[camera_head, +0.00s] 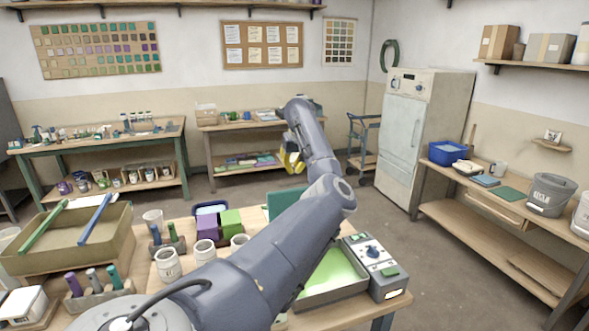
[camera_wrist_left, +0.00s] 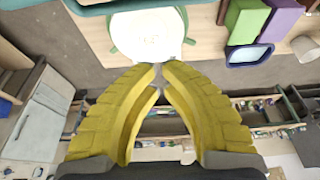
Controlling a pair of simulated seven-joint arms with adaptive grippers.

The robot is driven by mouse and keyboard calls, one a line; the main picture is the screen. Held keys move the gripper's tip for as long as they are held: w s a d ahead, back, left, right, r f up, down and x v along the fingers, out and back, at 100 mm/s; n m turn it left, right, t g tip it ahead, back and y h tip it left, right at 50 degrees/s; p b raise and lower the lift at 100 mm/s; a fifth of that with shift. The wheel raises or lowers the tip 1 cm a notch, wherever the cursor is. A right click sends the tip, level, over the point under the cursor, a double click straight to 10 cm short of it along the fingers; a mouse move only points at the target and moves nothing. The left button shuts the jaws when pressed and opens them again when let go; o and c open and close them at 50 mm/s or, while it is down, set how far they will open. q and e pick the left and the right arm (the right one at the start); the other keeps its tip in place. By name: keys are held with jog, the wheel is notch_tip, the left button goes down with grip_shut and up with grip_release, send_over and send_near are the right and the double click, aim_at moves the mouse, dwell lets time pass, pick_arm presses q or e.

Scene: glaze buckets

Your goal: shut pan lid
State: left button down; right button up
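The shallow pan (camera_head: 353,289) holds bright green glaze, and my left arm hides part of it in the head view. A teal panel (camera_head: 283,203), which looks like its raised lid, stands at the back of the bench, partly hidden by the arm. My left gripper (camera_head: 291,160) has yellow fingers and is beyond the bench's back edge, above and past the panel. In the left wrist view its fingertips (camera_wrist_left: 160,69) nearly meet, with nothing between them. My right gripper is not in view.
A grey control box (camera_head: 371,262) adjoins the pan's right side. Purple (camera_head: 210,225) and green (camera_head: 231,222) blocks, a blue tub (camera_head: 211,207) and white cups (camera_head: 167,265) stand left of the arm. A round white-topped vessel (camera_wrist_left: 148,33) lies ahead of the fingertips in the wrist view.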

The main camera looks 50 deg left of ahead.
pick_arm(q)
notch_tip(320, 180, down, 7)
jog(key=d, duration=0.1)
jog(key=shift+s+d, duration=0.25)
jog(key=shift+d, duration=0.05)
dwell(0.4)
jog(key=shift+r, duration=0.1)
jog(key=shift+s+r, duration=0.1)
jog(key=shift+s, duration=0.05)
dwell(0.4)
jog(key=shift+s+d+r+y, duration=0.1)
jog(key=shift+d+r+y, duration=0.15)
jog(key=shift+d, duration=0.25)
